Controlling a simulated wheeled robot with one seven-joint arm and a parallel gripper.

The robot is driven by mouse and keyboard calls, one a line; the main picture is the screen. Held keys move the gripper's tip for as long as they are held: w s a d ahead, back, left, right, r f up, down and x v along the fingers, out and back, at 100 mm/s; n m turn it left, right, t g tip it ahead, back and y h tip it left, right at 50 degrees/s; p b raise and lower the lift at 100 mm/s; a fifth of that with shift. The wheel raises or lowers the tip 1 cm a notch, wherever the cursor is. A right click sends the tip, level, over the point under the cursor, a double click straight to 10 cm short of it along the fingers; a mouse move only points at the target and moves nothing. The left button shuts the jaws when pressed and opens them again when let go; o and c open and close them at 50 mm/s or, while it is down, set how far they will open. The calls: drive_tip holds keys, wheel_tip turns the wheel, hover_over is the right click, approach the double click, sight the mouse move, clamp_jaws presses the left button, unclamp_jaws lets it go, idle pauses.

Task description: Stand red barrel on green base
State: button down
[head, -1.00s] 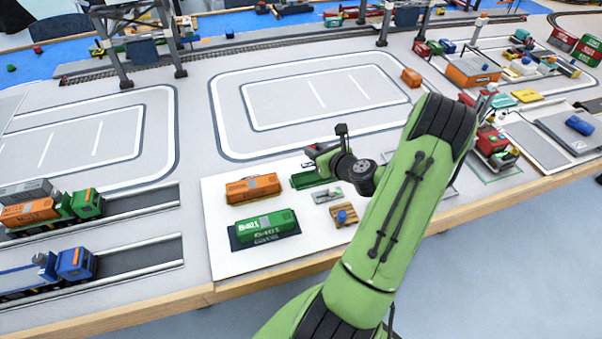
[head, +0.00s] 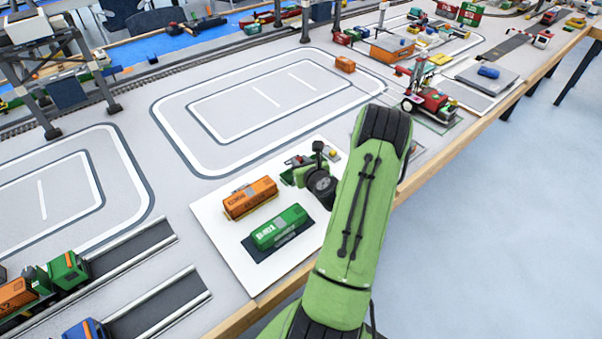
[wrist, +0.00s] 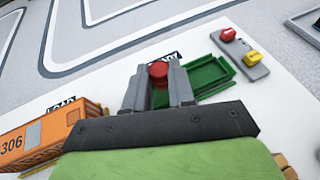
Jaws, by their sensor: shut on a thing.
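In the wrist view my gripper (wrist: 159,90) is shut on the red barrel (wrist: 159,71), which shows upright between the two grey fingers. The green base (wrist: 208,76), a shallow tray with raised edges, lies on the white board just right of the fingers, and the fingers hide its left part. I cannot tell whether the barrel touches the base. In the head view my gripper shows small at the board's far right part, beside the green base (head: 288,177); the barrel cannot be made out there.
An orange container (head: 250,198) and a green container (head: 279,227) lie on the white board (head: 232,243). A grey plate (wrist: 242,54) with red and yellow pieces lies right of the base. A red vehicle (head: 428,103) stands farther right.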

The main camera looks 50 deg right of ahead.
drive_tip(key=shift+f+b, duration=0.35)
drive_tip(key=shift+f, duration=0.95)
drive_tip(key=c, duration=1)
unclamp_jaws()
drive_tip(key=shift+o, duration=0.2)
drive_tip(key=shift+r, duration=0.1)
